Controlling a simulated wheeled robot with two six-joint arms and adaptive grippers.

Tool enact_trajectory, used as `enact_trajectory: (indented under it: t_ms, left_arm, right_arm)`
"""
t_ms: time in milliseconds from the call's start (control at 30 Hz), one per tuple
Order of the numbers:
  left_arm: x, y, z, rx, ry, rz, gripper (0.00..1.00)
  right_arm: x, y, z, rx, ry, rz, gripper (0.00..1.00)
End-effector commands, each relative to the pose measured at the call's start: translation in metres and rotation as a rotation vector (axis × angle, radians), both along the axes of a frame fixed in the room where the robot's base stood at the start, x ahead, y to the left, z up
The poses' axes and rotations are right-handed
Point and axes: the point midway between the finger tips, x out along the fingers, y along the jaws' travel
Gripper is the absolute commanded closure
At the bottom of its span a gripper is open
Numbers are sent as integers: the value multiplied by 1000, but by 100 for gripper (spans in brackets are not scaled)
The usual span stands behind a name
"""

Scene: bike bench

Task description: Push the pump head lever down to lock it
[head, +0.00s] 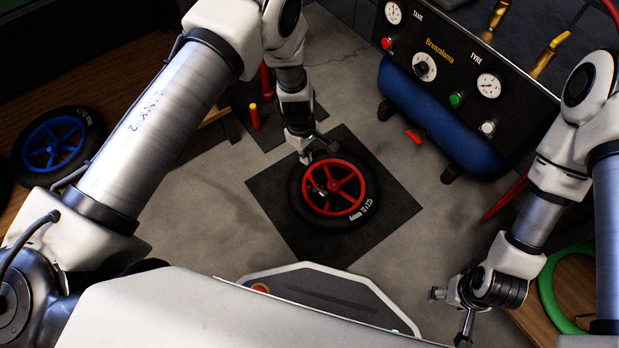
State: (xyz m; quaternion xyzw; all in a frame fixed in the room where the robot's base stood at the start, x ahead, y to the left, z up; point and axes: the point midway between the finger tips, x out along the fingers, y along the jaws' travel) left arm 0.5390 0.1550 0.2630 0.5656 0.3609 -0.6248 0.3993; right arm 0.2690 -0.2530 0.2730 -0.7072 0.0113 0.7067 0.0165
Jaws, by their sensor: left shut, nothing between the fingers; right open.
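A wheel (378,180) with a black tyre and red spoked rim lies flat on a dark square mat (401,210). A small dark fitting with pale metal parts, which looks like the pump head (320,190), sits at the left inner side of the rim. Its lever is too small to make out, so I cannot tell whether it is up or down. My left gripper (310,157) is shut and empty over the far left edge of the tyre, close to the fitting. I cannot tell whether it touches the tyre. My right gripper (451,314) is open and empty at the lower right, away from the wheel.
A compressor with gauges on a black panel (455,62) and a blue tank (425,105) stands at the upper right. A red tool with a yellow top (254,117) stands behind my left gripper. A blue-rimmed wheel (52,145) lies far left; a green ring (546,290) lies right.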

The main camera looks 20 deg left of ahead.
Motion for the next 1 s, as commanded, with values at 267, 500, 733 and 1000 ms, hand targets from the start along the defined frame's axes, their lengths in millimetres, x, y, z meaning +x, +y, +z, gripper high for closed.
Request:
enact_trajectory:
  t_ms: [267,500,733,1000]
  left_arm:
    - [-1,-1,-12,0,1,0,100]
    - [-2,-3,-46,0,1,-1,100]
    - [-3,-6,-69,0,0,-1,100]
    - [-4,-6,-70,0,0,0,100]
  right_arm:
    - [0,0,-11,0,0,0,39]
    - [0,0,-41,0,1,0,39]
    - [0,0,-61,0,0,-2,39]
    - [1,0,-61,0,-1,-2,39]
